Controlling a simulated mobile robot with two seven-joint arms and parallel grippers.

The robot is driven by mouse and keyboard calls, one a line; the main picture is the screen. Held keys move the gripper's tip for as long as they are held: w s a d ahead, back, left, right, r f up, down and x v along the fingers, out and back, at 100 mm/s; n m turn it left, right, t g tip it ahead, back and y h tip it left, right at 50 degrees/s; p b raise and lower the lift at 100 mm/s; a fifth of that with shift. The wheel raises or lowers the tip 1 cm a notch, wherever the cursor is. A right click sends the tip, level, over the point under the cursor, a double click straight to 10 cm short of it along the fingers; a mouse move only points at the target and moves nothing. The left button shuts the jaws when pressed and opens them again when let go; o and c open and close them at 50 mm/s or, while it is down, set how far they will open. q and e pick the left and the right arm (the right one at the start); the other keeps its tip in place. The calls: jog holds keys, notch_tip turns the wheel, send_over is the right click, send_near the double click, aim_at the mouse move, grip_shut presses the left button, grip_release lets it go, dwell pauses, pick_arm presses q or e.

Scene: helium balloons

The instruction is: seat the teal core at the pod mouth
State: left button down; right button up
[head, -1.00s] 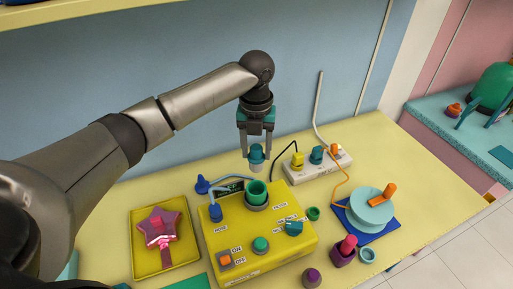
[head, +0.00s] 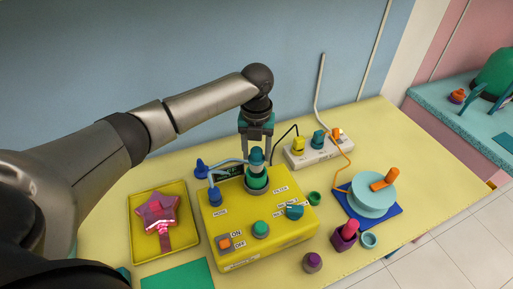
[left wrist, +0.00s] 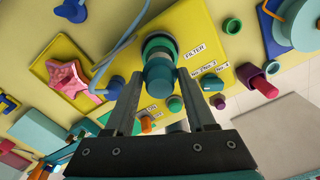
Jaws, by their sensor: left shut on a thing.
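My left gripper (head: 257,148) is shut on the teal core (head: 257,157), a small cylinder with a teal top and a paler lower part. The core is upright, directly over the green pod mouth (head: 257,182) on top of the yellow box. Its lower end overlaps the pod's rim in the head view; I cannot tell how far it is inside. In the left wrist view, the core (left wrist: 159,75) sits between the fingertips, with the green pod rim (left wrist: 158,45) behind it. My right gripper is not in view.
The yellow box (head: 240,245) carries a blue plug with a hose (head: 215,195), a teal knob (head: 294,211) and a green button (head: 261,229). A power strip (head: 318,153) stands behind. A yellow tray (head: 186,236) with a pink star lies left, a light-blue reel (head: 371,199) right.

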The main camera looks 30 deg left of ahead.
aim_at(256, 165)
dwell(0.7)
pick_arm(q)
jog(key=shift+p, duration=0.4)
jog(key=shift+f+b, duration=0.7)
jog(key=shift+f, duration=0.9)
jog(key=shift+p, duration=0.3)
jog(key=shift+f+b, duration=0.65)
jog(key=shift+f, duration=0.4)
dwell(0.4)
jog(key=shift+c, duration=0.7)
grip_release()
